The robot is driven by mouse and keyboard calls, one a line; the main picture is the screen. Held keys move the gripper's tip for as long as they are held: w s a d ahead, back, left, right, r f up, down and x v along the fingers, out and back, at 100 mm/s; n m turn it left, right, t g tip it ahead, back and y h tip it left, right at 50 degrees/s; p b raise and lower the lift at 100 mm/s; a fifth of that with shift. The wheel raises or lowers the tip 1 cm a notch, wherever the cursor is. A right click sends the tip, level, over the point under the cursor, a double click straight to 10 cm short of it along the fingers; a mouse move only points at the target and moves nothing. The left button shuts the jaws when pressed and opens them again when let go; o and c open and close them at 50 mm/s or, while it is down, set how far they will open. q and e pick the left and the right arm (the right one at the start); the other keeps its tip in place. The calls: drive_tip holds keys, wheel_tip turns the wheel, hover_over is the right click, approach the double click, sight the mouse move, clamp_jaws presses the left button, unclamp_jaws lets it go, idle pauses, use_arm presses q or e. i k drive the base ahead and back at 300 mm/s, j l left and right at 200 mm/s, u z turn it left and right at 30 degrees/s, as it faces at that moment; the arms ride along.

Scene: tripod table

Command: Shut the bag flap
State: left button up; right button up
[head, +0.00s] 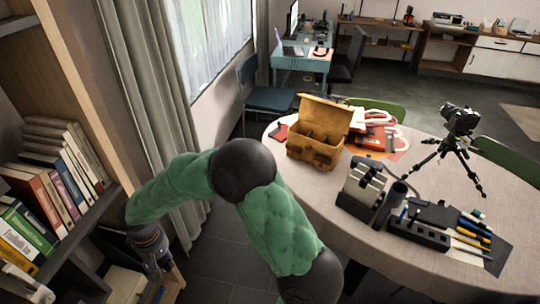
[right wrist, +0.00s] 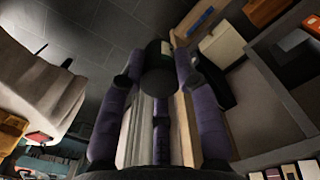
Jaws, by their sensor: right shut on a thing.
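The tan bag (head: 313,152) stands on the round table. Its flap (head: 326,112) is raised at the back, so the divided inside shows. My right gripper (head: 161,264) is far to the left of the bag, low beside the bookshelf. In the right wrist view its fingers (right wrist: 158,78) are shut on a dark cylindrical thing with a pale and green mark (right wrist: 160,80). I cannot tell for sure what this thing is. My left gripper is not in view.
The table (head: 290,190) also bears a camera on a tripod (head: 458,124), a dark organiser with pens (head: 418,232) and red papers (head: 392,142). The bookshelf (head: 88,215) and curtain (head: 150,90) are close to my right arm. Chairs stand around the table.

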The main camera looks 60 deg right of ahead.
sight(310, 159)
drive_tip(key=z, duration=1.9)
drive_tip(key=i+j+z, duration=0.25)
drive_tip(key=i, duration=0.4)
drive_tip(key=i+j+z, duration=0.3)
drive_tip(key=i+j, duration=0.5)
drive_tip(key=i, duration=0.2)
drive_tip(key=i+j, duration=0.2)
drive_tip(key=i, duration=0.2)
drive_tip(key=i+j, duration=0.15)
drive_tip(key=i, duration=0.25)
